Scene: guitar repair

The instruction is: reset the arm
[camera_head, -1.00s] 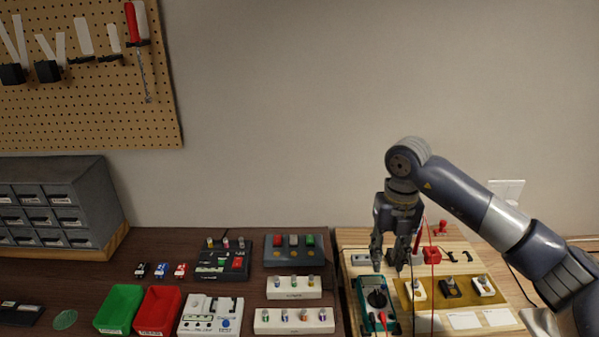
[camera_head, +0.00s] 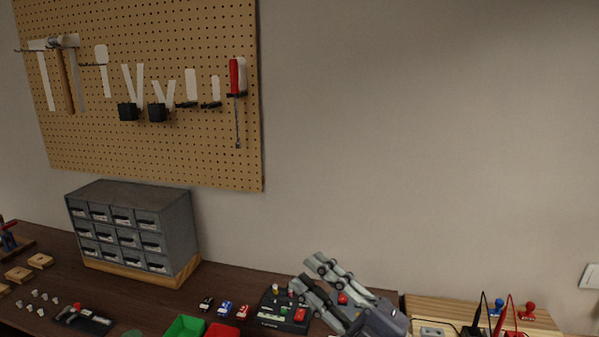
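My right gripper (camera_head: 308,273) is at the bottom of the head view, right of centre, with its fingers pointing up and to the left. Its two fingers stand apart with a gap between them, and nothing shows in the gap. It is in front of the bench's back edge and partly hides a dark pedal board with coloured buttons. The rest of my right arm is below the frame. My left gripper is not in view.
A grey drawer cabinet (camera_head: 140,230) stands at the back left below a pegboard (camera_head: 150,150) with tools. A small dark pedal (camera_head: 283,311), a green bin (camera_head: 185,327) and a red bin (camera_head: 222,331) are left of the gripper. Red and black leads show at right.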

